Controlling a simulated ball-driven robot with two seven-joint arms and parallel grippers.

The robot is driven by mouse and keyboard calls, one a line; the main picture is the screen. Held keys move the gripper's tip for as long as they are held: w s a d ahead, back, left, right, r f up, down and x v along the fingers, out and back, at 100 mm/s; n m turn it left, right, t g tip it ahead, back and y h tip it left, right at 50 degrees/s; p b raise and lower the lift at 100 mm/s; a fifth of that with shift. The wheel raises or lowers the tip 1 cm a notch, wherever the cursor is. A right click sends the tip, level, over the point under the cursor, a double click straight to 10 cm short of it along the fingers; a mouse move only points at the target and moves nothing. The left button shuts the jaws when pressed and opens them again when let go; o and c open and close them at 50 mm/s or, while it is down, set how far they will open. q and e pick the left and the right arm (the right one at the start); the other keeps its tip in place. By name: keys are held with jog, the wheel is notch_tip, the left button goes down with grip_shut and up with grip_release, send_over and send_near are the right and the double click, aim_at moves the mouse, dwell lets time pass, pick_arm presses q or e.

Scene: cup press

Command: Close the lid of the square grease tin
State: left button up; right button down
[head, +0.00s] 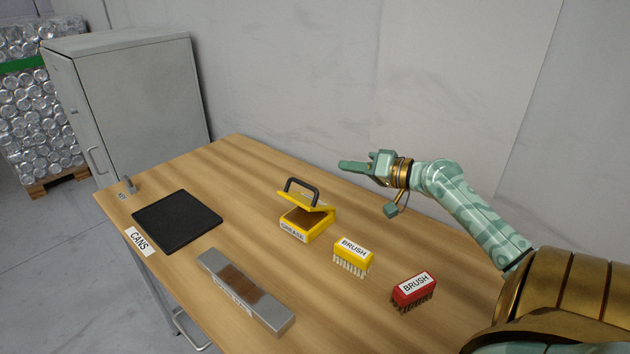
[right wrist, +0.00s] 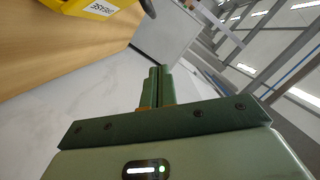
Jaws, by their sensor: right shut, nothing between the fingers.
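The square grease tin (head: 304,227) is yellow with a brown inside and a white label on its front. It stands near the middle of the wooden table. Its yellow lid (head: 303,205), with a dark arched handle (head: 302,186), is tilted up and partly open. A corner of the tin with its label also shows at the top left of the right wrist view (right wrist: 97,8). My right gripper (head: 345,165) is shut and empty, above the table behind and to the right of the tin, pointing left and not touching it. My left gripper is not in view.
A yellow brush (head: 351,255) and a red brush (head: 413,290) lie right of the tin. A long metal tray (head: 215,262) is in front, and a black mat (head: 177,221) lies left. A grey cabinet (head: 140,90) stands behind the table. The table between mat and tin is clear.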

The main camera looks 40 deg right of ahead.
jog(key=w+a+f, duration=0.1)
jog(key=w, duration=0.1)
jog(key=w+a+f+b, duration=0.1)
jog(key=w, duration=0.1)
jog(key=w+a+f, duration=0.1)
jog(key=w, duration=0.2)
jog(key=shift+a+f+b, duration=0.2)
jog(key=shift+b, duration=0.2)
jog(key=shift+s+a+f, duration=0.1)
jog(key=shift+a+f, duration=0.35)
